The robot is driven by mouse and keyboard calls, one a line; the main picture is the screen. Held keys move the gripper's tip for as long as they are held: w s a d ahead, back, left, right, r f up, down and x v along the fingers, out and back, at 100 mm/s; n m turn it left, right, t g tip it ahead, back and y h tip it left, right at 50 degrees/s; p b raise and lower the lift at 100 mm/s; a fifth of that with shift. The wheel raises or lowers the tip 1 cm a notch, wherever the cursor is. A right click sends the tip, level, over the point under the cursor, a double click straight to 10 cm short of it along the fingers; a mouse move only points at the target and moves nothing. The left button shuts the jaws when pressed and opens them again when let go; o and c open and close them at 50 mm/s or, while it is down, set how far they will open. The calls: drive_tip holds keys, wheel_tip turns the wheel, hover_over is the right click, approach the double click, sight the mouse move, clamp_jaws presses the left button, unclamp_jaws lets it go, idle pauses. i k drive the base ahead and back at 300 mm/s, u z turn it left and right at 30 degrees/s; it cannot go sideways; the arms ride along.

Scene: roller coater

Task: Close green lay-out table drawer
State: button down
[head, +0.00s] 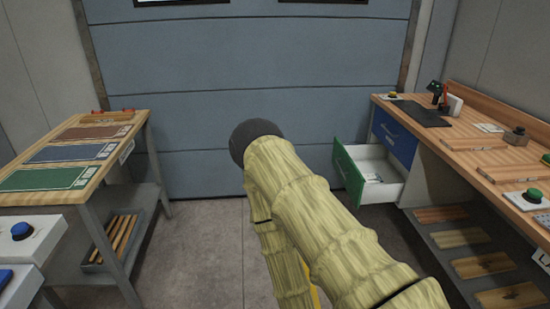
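The green drawer (349,174) is at the right, in the bench with the wooden top (465,150). It is pulled well out, and its green front faces left, toward the middle of the floor. Its white inside shows, with a few small pale items in it. A blue drawer (394,137) sits above it and looks shut. My arm, in a pale yellow cover, rises through the middle of the view to the left of the green drawer, apart from it in the picture. My gripper does not show.
Another table (97,182) with coloured mats stands at the left, with a lower shelf. The right bench also has a low shelf (424,233) bearing wooden boards. Bare floor (205,240) lies between them, before a blue-grey panelled wall (215,100).

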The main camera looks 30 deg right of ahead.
sight(349, 163)
drive_tip(key=u, duration=0.3)
drive_tip(key=i, duration=1.9)
drive_tip(key=z, duration=0.9)
drive_tip(key=i, duration=1)
drive_tip(key=z, duration=1.25)
drive_tip(key=i, duration=0.25)
drive_tip(key=z, duration=0.15)
